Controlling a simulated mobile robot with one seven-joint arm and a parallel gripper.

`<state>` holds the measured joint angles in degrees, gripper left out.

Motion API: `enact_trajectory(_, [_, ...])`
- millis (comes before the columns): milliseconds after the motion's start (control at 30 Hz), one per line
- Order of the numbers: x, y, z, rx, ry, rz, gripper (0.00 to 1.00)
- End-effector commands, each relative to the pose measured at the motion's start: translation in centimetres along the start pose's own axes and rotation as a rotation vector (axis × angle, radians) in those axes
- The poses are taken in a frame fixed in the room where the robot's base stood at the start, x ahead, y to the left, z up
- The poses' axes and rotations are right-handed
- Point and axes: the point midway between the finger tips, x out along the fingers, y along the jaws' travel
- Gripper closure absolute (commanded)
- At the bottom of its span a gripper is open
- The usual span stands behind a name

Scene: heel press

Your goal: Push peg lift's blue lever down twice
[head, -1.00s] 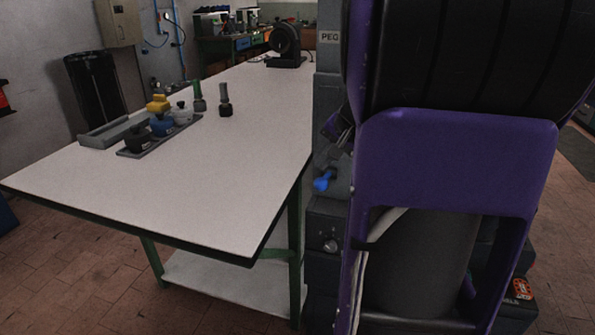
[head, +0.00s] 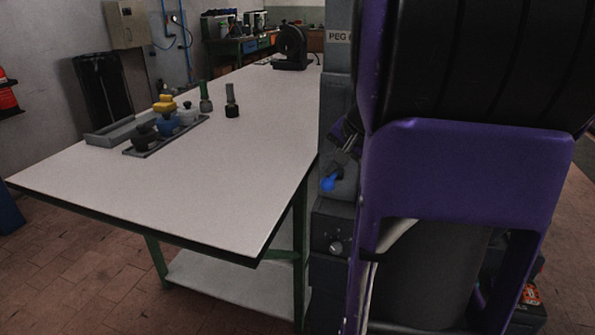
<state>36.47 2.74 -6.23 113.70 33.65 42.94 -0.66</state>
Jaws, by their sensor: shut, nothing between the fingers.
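The peg lift (head: 338,95) is a grey machine, labelled "PEG" near its top, standing right of the table and largely hidden behind my purple and black arm. Its blue lever (head: 328,184) has a blue tip that sticks out to the left from the machine's side, just past the table's edge. My gripper (head: 347,160) shows only in part, at the left edge of my arm. It is shut and empty, with its fingertips just above and right of the blue tip. I cannot tell whether they touch it.
A white-topped table (head: 200,190) with green legs fills the left. It bears a grey tray (head: 150,146) with black, blue, white and yellow items, two upright pegs (head: 231,102) and a dark round machine (head: 291,47) farther back. A knob (head: 336,247) sits below the lever.

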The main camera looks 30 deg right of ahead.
Motion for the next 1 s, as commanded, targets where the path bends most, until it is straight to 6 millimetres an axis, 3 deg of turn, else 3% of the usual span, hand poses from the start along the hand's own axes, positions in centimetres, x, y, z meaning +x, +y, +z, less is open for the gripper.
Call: enact_trajectory(1000, [0.93, 0.67, 0.67, 0.0, -0.001, 0.0, 1.0])
